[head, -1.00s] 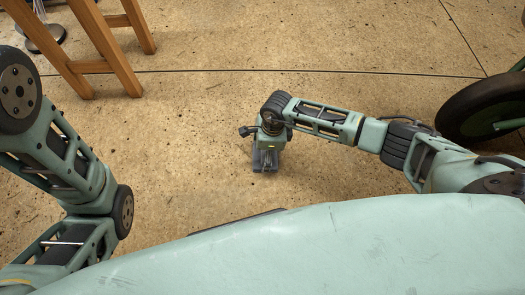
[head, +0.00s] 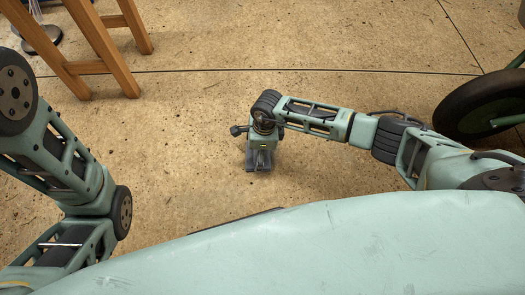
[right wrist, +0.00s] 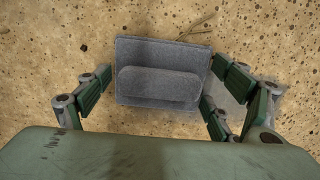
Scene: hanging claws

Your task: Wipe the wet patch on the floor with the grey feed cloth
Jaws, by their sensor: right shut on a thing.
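The grey feed cloth (right wrist: 158,88) is a folded block with a raised pad on top, seen from above in the right wrist view. My right gripper (right wrist: 155,98) is shut on it, with fingers on both sides. In the head view my right gripper (head: 259,158) points down at the floor in the middle, with grey cloth showing at its lower end. The cloth is at or very near the floor; I cannot tell if it touches. I cannot make out a clear edge of the wet patch. My left arm shows at the left, but its gripper is out of view.
A wooden-legged stand (head: 101,45) is at the top left, beside a dark round base (head: 42,39). A black wheel (head: 474,108) with green parts is at the right. The speckled tan floor (head: 190,120) is open around my right gripper, crossed by thin dark joint lines.

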